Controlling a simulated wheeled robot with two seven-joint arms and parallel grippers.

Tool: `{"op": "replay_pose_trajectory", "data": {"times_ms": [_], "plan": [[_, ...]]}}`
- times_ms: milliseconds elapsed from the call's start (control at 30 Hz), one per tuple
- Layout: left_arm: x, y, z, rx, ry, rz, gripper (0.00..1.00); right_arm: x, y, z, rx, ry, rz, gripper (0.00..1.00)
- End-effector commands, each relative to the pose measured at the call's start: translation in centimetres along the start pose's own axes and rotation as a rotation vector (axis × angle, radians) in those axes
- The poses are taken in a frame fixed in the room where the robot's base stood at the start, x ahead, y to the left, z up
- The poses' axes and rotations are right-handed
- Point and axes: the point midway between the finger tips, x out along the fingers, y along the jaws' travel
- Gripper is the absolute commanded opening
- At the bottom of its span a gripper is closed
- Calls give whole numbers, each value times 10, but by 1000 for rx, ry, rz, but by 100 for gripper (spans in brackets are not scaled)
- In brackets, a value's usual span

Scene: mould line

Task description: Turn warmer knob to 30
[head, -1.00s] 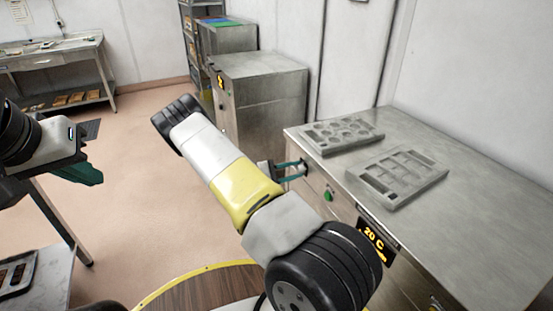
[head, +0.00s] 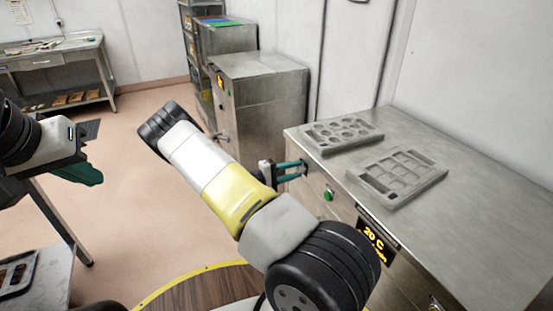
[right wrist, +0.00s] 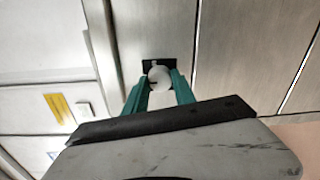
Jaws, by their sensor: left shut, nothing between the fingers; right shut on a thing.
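The warmer (head: 470,215) is the steel cabinet at the right in the head view. Its amber display (head: 374,241) reads 20 C, with a smaller line below too small to read. My right gripper (head: 302,169) is at the far end of the warmer's front, shut on the knob. In the right wrist view the pale round knob (right wrist: 159,76), with a dark mark at its left, sits between the teal fingers in front of a black plate (right wrist: 150,64). In the head view the fingers mostly hide the knob. My left gripper (head: 92,178) is shut and empty, away at the left.
A green button (head: 328,194) is on the warmer's front near my right gripper. Two grey mould trays (head: 398,178) (head: 342,134) lie on the warmer's top. Another steel cabinet (head: 262,95) stands behind. A table (head: 45,285) is at the lower left. Open floor lies between.

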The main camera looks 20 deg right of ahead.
Motion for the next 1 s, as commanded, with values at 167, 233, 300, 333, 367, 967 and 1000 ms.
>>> {"op": "replay_pose_trajectory", "data": {"times_ms": [167,233,300,333,367,967,1000], "plan": [[0,0,0,0,0,0,0,-1,-1,0,-1,1,-3,0],[0,0,0,0,0,0,0,-1,-1,0,-2,1,-3,35],[0,0,0,0,0,0,0,-1,-1,0,-2,1,-2,49],[0,0,0,0,0,0,0,-1,-1,0,-2,1,-2,53],[0,0,0,0,0,0,0,-1,-1,0,-2,1,-2,53],[0,0,0,0,0,0,0,-46,0,-1,-1,4,-1,53],[0,0,0,0,0,0,0,-53,-1,-1,0,4,-1,53]]}}
